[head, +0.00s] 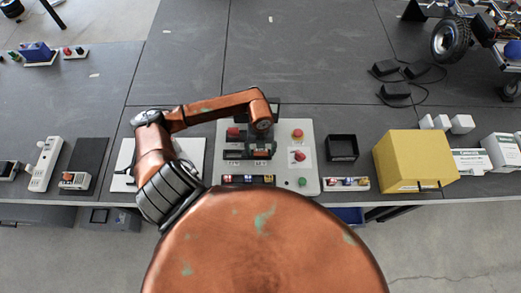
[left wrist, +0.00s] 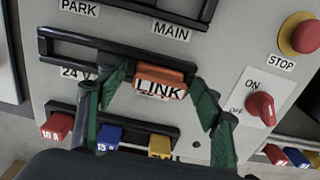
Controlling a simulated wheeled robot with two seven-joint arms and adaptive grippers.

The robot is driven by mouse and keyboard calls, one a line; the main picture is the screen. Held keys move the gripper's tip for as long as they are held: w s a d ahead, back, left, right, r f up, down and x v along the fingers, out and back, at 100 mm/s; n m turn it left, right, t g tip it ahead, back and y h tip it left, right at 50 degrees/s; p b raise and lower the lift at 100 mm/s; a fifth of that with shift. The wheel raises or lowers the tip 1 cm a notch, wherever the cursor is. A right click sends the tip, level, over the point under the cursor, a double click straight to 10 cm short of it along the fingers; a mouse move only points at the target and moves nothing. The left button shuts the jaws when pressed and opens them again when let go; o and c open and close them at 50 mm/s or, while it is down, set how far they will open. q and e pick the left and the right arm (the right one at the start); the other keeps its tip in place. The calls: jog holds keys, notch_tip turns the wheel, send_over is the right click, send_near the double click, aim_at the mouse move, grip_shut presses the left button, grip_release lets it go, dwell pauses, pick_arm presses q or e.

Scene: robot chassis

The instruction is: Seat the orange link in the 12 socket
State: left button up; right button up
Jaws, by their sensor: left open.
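The orange link (left wrist: 160,80), a block with a white LINK label, is in the left wrist view at the right part of a long black frame (left wrist: 75,42) on the grey panel. A 24 V label (left wrist: 76,72) is below the frame's left part; I cannot read a 12 label, and the link and fingers cover that area. My left gripper (left wrist: 157,88) is open, its green-padded fingers on either side of the link. In the head view the left gripper (head: 262,145) is over the panel (head: 310,170), and the link (head: 261,154) shows partly below it. My right gripper is out of view.
A rack holds red (left wrist: 56,126), blue (left wrist: 109,137) and yellow (left wrist: 159,146) fuses below the link. A red ON/OFF knob (left wrist: 261,108) and red STOP button (left wrist: 305,36) are at the right. A black tray (head: 342,148) and yellow box (head: 410,160) stand right of the panel.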

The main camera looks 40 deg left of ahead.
aim_at(260, 150)
pick_arm(q)
notch_tip(260, 150, up, 12)
jog(key=shift+r, duration=0.15)
dwell(0.3)
dwell(0.5)
